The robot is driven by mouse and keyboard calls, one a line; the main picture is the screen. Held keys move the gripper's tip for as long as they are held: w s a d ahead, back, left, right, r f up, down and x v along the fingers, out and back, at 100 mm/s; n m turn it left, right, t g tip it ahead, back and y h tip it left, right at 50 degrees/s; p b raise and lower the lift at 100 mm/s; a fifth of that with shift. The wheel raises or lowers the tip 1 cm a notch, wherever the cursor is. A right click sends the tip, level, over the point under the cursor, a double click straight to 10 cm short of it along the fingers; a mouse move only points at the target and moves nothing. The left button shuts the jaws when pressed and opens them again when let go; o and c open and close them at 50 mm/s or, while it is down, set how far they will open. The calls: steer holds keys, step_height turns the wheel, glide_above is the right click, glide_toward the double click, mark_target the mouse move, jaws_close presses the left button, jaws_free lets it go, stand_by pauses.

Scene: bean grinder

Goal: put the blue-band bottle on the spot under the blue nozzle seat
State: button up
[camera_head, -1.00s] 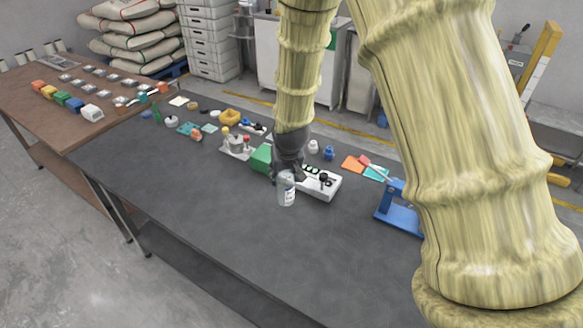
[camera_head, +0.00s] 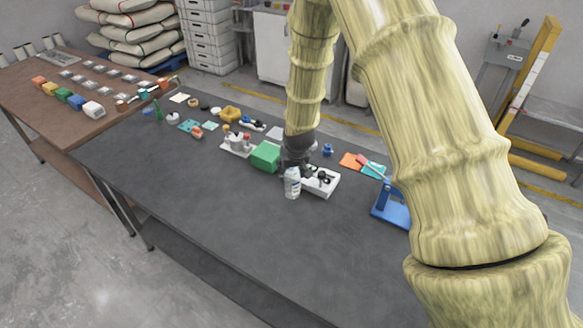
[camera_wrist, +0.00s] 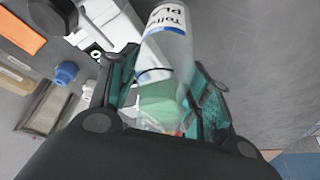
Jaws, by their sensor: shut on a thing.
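The bottle (camera_head: 292,185) is pale and clear with a printed label. In the wrist view it (camera_wrist: 167,45) shows a thin dark blue line at the label's lower edge. My gripper (camera_head: 294,170) is shut on it. In the wrist view the two teal-padded fingers of my gripper (camera_wrist: 162,88) stand on either side of it. The bottle is at the front left of a white unit (camera_head: 328,187) with dark round parts on top. I cannot tell whether the bottle touches the table. I cannot make out a blue nozzle seat or the spot under it.
A green block (camera_head: 265,156) stands just left of my gripper. A small blue object (camera_head: 327,150) stands behind the white unit, and a blue stand (camera_head: 390,210) is to the right. The dark table (camera_head: 240,225) is clear in front.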

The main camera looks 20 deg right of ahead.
steer(key=shift+f, duration=0.15)
steer(key=o, duration=0.8)
steer(key=shift+r, duration=0.25)
